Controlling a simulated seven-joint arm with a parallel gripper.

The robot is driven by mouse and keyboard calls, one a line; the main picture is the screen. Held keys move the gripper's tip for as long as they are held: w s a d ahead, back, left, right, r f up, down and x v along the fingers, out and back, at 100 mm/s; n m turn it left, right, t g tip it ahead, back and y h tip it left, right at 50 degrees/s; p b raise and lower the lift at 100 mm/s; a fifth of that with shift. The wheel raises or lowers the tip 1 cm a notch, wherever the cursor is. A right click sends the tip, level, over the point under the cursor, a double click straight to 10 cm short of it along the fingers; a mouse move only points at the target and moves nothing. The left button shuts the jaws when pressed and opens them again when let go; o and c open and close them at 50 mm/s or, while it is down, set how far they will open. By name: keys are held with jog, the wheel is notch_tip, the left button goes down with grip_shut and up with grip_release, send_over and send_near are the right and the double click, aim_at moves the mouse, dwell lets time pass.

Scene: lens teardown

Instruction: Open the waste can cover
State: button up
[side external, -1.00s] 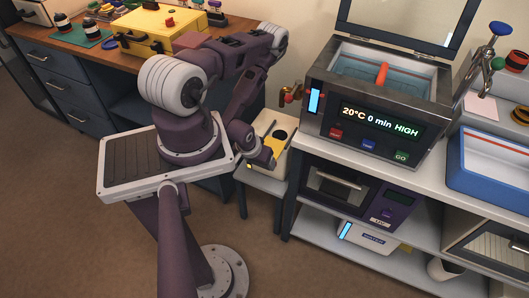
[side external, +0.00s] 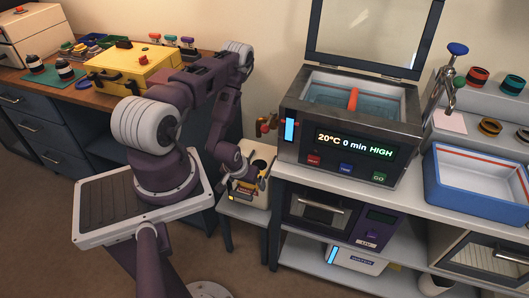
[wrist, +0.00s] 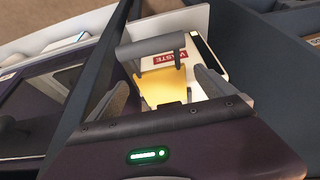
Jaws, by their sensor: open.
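The waste can (side external: 264,158) is a pale box on a low stand beside the bench, with a dark round opening and some yellow on its top. In the wrist view, a red WASTE label (wrist: 170,59) marks it. A grey cylindrical bar (wrist: 150,47) lies across in front of the label, with a yellow panel (wrist: 165,88) below it. Whether these belong to the cover is unclear. My gripper (wrist: 160,90) is open, its fingers on either side of the yellow panel, and nothing is held. In the side view my gripper (side external: 243,188) is at the can's near side and hides part of it.
Right of the can stands a bench with a heated bath (side external: 350,120), its lid raised, and a blue tray (side external: 478,180). To the left is a wooden counter with a yellow case (side external: 130,72). A small red fitting (side external: 267,125) is close behind the can.

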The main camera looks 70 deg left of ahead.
aim_at(247, 187)
jog(key=shift+w+a+r, duration=0.1)
jog(key=shift+w+a, duration=0.9)
jog(key=shift+a, duration=0.05)
jog(key=v, duration=0.6)
jog(key=shift+s+d+r, duration=0.25)
jog(key=d+m, duration=0.1)
jog(key=d, duration=0.1)
jog(key=d+r+m+h, duration=0.1)
jog(key=d, duration=0.1)
jog(key=shift+r+g+h, duration=0.1)
jog(key=shift+g+h, duration=0.2)
jog(key=shift+g, duration=0.1)
jog(key=w+d+r+m, duration=0.2)
jog(key=d+r+m, duration=0.1)
jog(key=r, duration=0.7)
jog(key=w+d+r+m+g+h, duration=0.1)
jog(key=d+r+m, duration=0.2)
jog(key=d+r, duration=0.3)
notch_tip(247, 187, up, 5)
jog(key=shift+w+r+m, duration=0.1)
jog(key=shift+w+m, duration=0.2)
jog(key=shift+w, duration=0.05)
